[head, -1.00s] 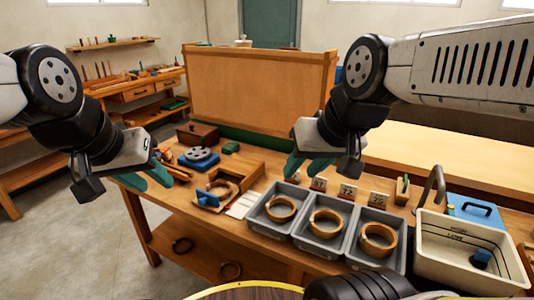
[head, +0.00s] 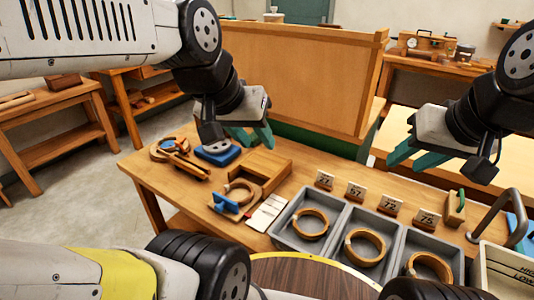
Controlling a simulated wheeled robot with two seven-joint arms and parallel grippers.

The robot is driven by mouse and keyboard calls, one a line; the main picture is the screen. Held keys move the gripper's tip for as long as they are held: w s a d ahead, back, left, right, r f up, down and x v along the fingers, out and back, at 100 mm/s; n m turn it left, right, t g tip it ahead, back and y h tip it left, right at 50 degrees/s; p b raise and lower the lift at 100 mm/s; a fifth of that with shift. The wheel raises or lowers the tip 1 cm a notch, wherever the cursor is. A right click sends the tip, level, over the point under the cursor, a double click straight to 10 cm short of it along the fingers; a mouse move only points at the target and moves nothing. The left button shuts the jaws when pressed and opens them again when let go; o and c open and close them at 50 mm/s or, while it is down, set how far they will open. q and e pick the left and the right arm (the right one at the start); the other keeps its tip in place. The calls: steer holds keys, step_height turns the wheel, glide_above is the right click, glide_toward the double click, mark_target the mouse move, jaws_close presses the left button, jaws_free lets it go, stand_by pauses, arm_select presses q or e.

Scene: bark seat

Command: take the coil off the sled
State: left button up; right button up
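A light wooden coil (head: 250,186) lies on a low wooden sled (head: 236,214) in the middle of the bench. A blue clamp-like piece (head: 224,203) sits at the coil's front left. My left gripper (head: 252,136) is above and behind the coil, apart from it; its teal fingers are spread and nothing shows between them. My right gripper (head: 404,152) hangs at the right, above the bench and well away from the coil, with its fingers spread and empty.
Grey trays (head: 283,236) at the front right hold more wooden rings. Number blocks (head: 356,191) stand behind them. A blue base (head: 218,156) and a wooden ring with bars (head: 178,153) lie at the back left. A tall wooden panel (head: 300,80) closes off the back.

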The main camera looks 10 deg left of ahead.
arm_select(q)
steer(key=shift+w, duration=0.1)
steer(key=w+a+f+n+g, duration=0.2)
steer(key=w+f+n, duration=0.15)
steer(key=w, duration=0.45)
steer(key=w+a+f+n+g, duration=0.1)
steer(key=w+a+f+n, duration=0.15)
steer(key=w+f, duration=0.4)
steer(key=w+a+f+n+g, duration=0.1)
steer(key=w+a+f+n, duration=0.1)
steer(key=f, duration=0.4)
steer(key=w+a+f+n+g+y, duration=0.1)
steer(key=w+a+f+n, duration=0.1)
steer(key=w+f, duration=0.3)
steer(key=w+a+f+n+g+y, duration=0.1)
steer(key=w+a+f+n, duration=0.1)
steer(key=w+f, duration=0.2)
step_height(320, 180, down, 3)
steer(key=shift+f, duration=0.5)
